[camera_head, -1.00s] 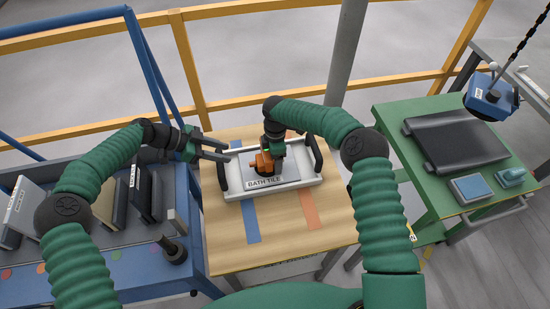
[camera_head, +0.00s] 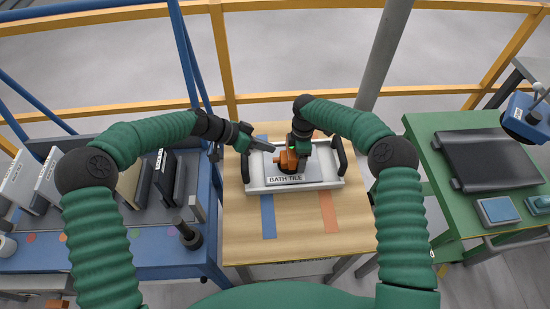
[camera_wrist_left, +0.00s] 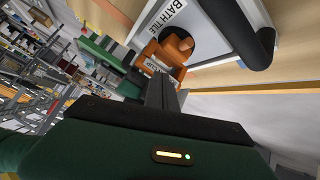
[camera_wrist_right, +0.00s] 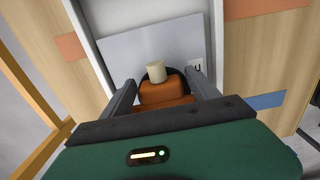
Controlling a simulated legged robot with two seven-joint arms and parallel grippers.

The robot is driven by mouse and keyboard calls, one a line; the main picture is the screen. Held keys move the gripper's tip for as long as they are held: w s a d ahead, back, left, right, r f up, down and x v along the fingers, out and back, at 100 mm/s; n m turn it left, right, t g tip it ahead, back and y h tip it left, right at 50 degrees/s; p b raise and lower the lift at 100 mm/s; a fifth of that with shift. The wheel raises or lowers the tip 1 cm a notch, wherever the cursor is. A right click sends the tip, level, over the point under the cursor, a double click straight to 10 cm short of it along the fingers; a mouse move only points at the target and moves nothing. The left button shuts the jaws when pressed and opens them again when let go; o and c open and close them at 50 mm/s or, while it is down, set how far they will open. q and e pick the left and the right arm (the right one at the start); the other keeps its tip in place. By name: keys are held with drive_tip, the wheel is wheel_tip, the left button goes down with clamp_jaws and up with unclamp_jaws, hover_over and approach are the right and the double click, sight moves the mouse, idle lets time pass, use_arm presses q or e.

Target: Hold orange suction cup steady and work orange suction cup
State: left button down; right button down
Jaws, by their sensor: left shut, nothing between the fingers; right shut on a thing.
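The orange suction cup (camera_head: 288,160) stands on the slab in the white frame (camera_head: 256,185), just behind the label reading BATH TILE (camera_head: 285,179). My right gripper (camera_head: 301,146) is shut on the cup from above. In the right wrist view its fingers lie on both sides of the orange body (camera_wrist_right: 167,91), and a pale knob (camera_wrist_right: 155,71) sticks out. My left gripper (camera_head: 266,146) is shut and empty, to the left of the cup. In the left wrist view its closed fingers (camera_wrist_left: 162,92) point at the orange body (camera_wrist_left: 160,55); whether they touch it I cannot tell.
The frame has dark handles (camera_head: 341,157) at its sides and rests on a wooden table (camera_head: 300,235) with blue and orange stripes. A blue rack (camera_head: 120,245) with upright slabs is at left. A green table (camera_head: 455,205) with a black tray (camera_head: 488,158) is at right. Yellow rails run behind.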

sight(276, 160)
use_arm(q)
drive_tip(key=a+n+t+y, duration=0.1)
drive_tip(key=n, duration=0.2)
drive_tip(key=s+a+f+n+t+y, duration=0.1)
drive_tip(key=a+n, duration=0.1)
drive_tip(key=n, duration=0.2)
drive_tip(key=s+a+n+t+y, duration=0.1)
drive_tip(key=a+n+y, duration=0.1)
drive_tip(key=n, duration=0.1)
drive_tip(key=shift+s+a+f+n, duration=0.1)
drive_tip(key=shift+s+f+n, duration=0.15)
drive_tip(key=shift+n, duration=0.15)
drive_tip(key=x, duration=1)
drive_tip(key=shift+w, duration=0.1)
